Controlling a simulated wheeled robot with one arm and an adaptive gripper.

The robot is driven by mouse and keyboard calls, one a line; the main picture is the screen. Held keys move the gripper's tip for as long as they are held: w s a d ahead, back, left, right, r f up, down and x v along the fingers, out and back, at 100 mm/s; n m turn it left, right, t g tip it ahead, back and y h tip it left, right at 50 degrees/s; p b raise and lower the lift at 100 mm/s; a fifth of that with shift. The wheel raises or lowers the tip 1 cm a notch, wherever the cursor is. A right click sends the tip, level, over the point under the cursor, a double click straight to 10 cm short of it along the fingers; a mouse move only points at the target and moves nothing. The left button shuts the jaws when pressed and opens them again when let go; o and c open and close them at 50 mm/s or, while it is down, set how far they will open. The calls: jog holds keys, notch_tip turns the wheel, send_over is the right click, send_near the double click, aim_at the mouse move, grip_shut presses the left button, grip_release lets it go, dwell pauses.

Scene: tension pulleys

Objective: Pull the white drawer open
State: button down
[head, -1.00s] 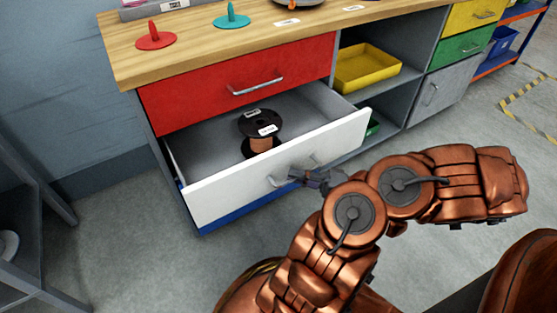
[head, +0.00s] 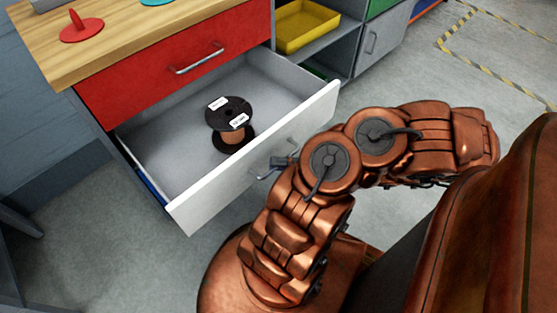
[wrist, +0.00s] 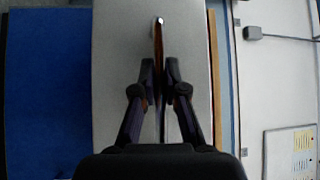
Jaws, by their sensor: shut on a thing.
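The white drawer (head: 312,115) stands pulled well out of the workbench below the red drawer (head: 150,70). Its front also fills the middle of the wrist view (wrist: 115,60). My gripper (head: 278,163) is at the drawer's front and shut on its metal handle. In the wrist view the two fingers (wrist: 158,75) close on either side of the thin handle (wrist: 158,28). My arm hides part of the drawer front in the head view. A black spool with copper wire (head: 230,122) stands upright inside the drawer.
The wooden benchtop (head: 130,30) holds a red peg stand (head: 82,32). A yellow tray (head: 303,27) sits on an open shelf to the right. A blue drawer (head: 150,187) lies below the white one. Grey floor (head: 120,255) is clear in front.

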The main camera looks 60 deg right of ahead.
jog(key=shift+f, duration=0.1)
jog(key=c, duration=1.2)
grip_release()
jog(key=shift+s+d, duration=0.1)
jog(key=v, duration=1.1)
jog(key=shift+s+d, duration=0.25)
jog(key=shift+s, duration=0.05)
